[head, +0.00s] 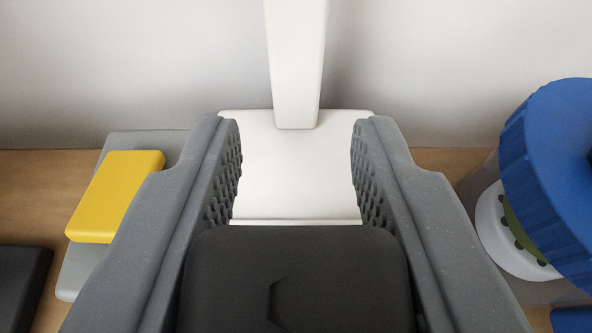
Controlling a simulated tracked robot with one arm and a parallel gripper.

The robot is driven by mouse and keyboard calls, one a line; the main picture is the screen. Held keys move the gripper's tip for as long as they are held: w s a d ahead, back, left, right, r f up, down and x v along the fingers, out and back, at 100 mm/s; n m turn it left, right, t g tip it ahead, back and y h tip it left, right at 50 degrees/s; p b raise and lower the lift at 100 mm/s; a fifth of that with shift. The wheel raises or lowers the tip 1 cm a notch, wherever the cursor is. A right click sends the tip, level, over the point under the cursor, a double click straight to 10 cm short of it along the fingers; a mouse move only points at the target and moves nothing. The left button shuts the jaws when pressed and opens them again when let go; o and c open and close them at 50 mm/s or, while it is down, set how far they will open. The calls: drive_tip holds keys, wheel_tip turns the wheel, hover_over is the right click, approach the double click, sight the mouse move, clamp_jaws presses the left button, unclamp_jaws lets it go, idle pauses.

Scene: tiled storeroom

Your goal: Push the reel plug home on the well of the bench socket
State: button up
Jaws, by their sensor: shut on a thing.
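A black block, which I take to be the reel plug (297,270), sits between the jaws of my gripper (297,170). My gripper is shut on it, and its fingertips reach past the plug on both sides. Ahead of the plug is a white housing, which looks like the bench socket (297,175), at the foot of the wall. The plug's front edge overlaps the near part of the socket in the head view. The well and the plug's pins are hidden, and I cannot tell whether plug and socket touch.
A white upright duct (296,60) rises from the socket along the pale wall (130,70). Left are a yellow block (115,195) on a grey base and a dark object (20,285). Right is a ribbed blue round thing (550,180) over a white, spotted part, close to my right finger.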

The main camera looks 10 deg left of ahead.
drive_tip(key=shift+f, duration=0.9)
idle(0.7)
drive_tip(key=o, duration=1.2)
drive_tip(key=shift+c, duration=0.2)
drive_tip(key=v, duration=1.3)
drive_tip(key=shift+s+r, duration=0.15)
drive_tip(key=shift+s, duration=0.2)
drive_tip(key=shift+d, duration=0.15)
